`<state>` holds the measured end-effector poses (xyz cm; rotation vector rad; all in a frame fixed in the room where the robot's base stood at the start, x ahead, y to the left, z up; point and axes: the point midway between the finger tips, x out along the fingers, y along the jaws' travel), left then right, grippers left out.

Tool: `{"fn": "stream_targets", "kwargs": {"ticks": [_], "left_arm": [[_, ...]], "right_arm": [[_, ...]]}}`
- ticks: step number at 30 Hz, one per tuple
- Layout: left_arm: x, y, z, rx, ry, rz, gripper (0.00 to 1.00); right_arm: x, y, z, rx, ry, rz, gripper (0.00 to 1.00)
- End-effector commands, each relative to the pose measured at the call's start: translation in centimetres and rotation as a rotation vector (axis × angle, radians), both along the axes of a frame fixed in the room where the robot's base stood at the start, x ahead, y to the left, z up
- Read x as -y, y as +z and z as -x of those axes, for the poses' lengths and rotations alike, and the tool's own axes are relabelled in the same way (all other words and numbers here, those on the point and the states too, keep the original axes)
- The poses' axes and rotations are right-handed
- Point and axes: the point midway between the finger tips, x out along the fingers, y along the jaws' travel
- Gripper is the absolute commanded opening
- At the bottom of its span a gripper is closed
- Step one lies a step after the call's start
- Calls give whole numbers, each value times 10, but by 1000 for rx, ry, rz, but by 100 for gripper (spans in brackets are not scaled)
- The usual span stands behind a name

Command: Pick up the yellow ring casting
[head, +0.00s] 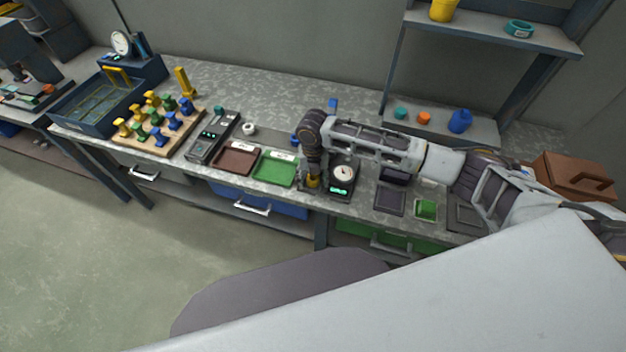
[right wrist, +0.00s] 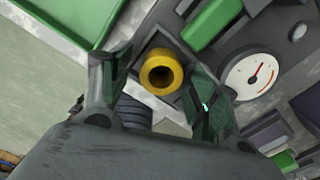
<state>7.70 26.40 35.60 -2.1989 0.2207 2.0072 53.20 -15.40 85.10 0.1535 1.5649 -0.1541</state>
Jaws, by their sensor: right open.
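The yellow ring casting (right wrist: 161,72) sits in a dark square holder, seen from above in the right wrist view with its round hole showing. In the head view a bit of its yellow (head: 312,182) shows just under the gripper. My right gripper (head: 312,184) points down over the casting. In the right wrist view its two fingers (right wrist: 155,90) stand apart, one on each side of the casting, and I cannot tell whether they touch it. My left gripper is not in view.
A gauge device (head: 341,180) with a white dial and green display stands right beside the gripper. A green tray (head: 273,169) and a brown tray (head: 236,159) lie to the left. A wooden board (head: 160,135) holds several coloured pieces. A shelf (head: 440,130) stands behind the arm.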

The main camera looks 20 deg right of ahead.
Motion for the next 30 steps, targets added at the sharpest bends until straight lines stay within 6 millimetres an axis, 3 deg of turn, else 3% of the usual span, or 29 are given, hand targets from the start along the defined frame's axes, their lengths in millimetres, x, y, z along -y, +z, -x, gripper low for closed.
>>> {"fn": "stream_targets", "kwargs": {"ticks": [3, 15, 24, 30], "left_arm": [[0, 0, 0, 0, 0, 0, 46], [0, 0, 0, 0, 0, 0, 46], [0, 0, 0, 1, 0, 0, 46], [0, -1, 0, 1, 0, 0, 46]], "right_arm": [[0, 0, 0, 0, 0, 0, 60], [0, 0, 0, 0, 0, 0, 11], [0, 2, 0, 0, 0, 0, 11], [0, 15, -1, 1, -1, -2, 11]]}}
